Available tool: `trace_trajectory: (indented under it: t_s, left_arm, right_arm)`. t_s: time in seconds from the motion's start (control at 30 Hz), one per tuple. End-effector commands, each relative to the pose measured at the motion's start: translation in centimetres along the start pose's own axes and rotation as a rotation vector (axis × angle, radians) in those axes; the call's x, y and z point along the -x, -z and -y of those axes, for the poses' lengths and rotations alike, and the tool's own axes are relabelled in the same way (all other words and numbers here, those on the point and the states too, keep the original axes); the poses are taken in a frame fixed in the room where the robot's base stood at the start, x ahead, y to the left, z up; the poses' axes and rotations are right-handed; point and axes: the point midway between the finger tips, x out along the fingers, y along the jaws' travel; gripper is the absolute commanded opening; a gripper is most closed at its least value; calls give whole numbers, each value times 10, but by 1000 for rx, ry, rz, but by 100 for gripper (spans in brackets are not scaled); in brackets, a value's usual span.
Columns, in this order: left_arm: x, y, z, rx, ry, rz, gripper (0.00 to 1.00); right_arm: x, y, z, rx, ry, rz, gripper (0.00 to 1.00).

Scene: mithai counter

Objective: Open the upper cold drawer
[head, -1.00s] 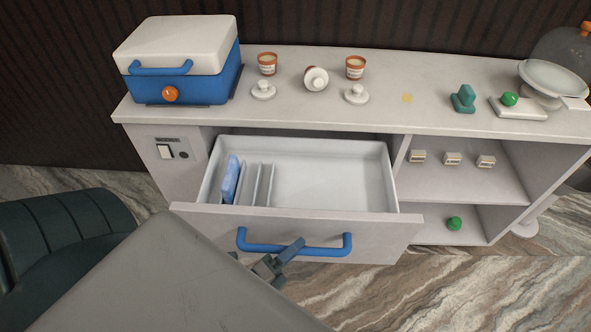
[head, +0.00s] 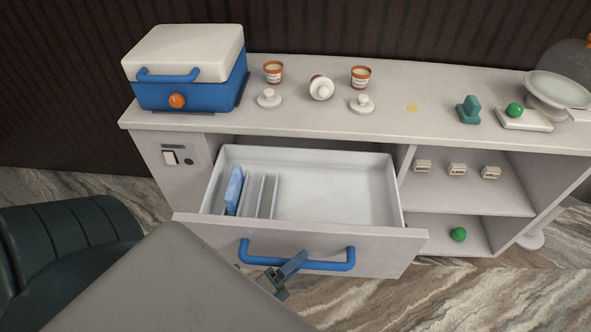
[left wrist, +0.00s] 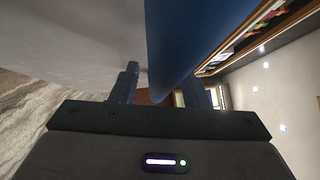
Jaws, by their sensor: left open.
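The upper cold drawer (head: 410,243) is pulled out from the white counter, showing its white inside. A blue bar handle (head: 335,265) runs across its front. My left gripper (head: 298,262) is at the middle of the handle. In the left wrist view the blue handle (left wrist: 190,40) passes between the two fingers (left wrist: 165,88); the jaws are open, and I cannot tell if a finger touches it. My right gripper is not in view.
Inside the drawer are a blue pack (head: 234,190) and thin dividers. On the counter top stand a blue and white cool box (head: 190,95), cups (head: 361,77) and lids. Open shelves (head: 470,200) lie to the right. A dark green chair (head: 70,250) stands at the left.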

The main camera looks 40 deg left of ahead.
Motion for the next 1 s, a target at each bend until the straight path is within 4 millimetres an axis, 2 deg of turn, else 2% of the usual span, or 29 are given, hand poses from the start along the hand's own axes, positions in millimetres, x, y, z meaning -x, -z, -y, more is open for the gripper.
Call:
trace_trajectory:
  t_s: [0.27, 0.43, 0.7, 0.83, 1.0]
  left_arm:
    - [7, 0, -1, 0, 0, -1, 41]
    - [31, 1, -3, 0, -3, -2, 41]
    - [84, 1, -3, 1, -4, -2, 41]
    - [100, 0, -2, 0, -2, -2, 41]
    - [108, 0, 0, 0, -1, 0, 41]
  right_arm:
    - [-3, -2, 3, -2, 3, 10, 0]
    - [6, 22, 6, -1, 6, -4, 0]
    - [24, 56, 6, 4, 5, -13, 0]
    - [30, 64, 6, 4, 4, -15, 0]
    - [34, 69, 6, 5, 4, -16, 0]
